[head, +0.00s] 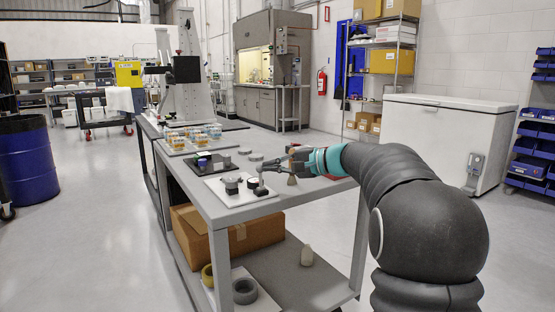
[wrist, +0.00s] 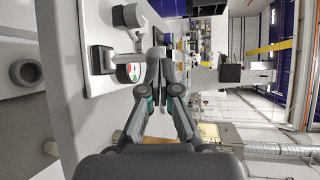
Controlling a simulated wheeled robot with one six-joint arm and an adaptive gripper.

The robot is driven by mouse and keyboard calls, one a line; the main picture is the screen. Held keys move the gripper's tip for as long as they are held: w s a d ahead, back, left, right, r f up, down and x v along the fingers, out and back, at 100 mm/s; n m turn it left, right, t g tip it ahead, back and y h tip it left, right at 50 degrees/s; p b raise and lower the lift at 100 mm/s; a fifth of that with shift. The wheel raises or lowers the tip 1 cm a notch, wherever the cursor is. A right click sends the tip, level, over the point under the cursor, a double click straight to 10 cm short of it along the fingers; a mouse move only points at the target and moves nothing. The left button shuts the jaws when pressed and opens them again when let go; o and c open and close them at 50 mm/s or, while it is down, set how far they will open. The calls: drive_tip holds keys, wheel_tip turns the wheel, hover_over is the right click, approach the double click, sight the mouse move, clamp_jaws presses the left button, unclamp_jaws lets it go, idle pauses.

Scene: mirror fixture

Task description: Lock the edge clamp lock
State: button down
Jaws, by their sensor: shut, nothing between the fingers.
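A white fixture plate (head: 240,197) lies on the near end of the grey bench, with small grey and black fittings on it. In the wrist view the plate (wrist: 93,20) carries a grey fitting with a bar (wrist: 130,16), a black square block (wrist: 103,60) and a small red and green marked part (wrist: 130,73). I cannot tell for certain which fitting is the edge clamp lock. My gripper (head: 264,176) is over the plate's right side, shut and empty. In the wrist view its fingertips (wrist: 158,56) are close to the grey bar; I cannot tell whether they touch.
A dark plate with fittings (head: 208,164) and a tray of orange-topped jars (head: 190,138) stand farther along the bench. Grey discs and a red item lie at its right side. A cardboard box (head: 235,233) and rings (head: 244,291) are on the lower shelf.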

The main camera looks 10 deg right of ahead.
drive_tip(key=shift+w+a+r, duration=0.1)
drive_tip(key=shift+w+a, duration=0.1)
drive_tip(key=shift+w, duration=0.3)
drive_tip(key=shift+w+a, duration=0.1)
drive_tip(key=shift+a, duration=0.1)
drive_tip(key=shift+r, duration=0.1)
drive_tip(key=s+d+r+p, duration=0.1)
drive_tip(key=s+d+r, duration=0.4)
drive_tip(key=d+r, duration=0.3)
drive_tip(key=shift+s+d, duration=0.4)
drive_tip(key=shift+d, duration=0.6)
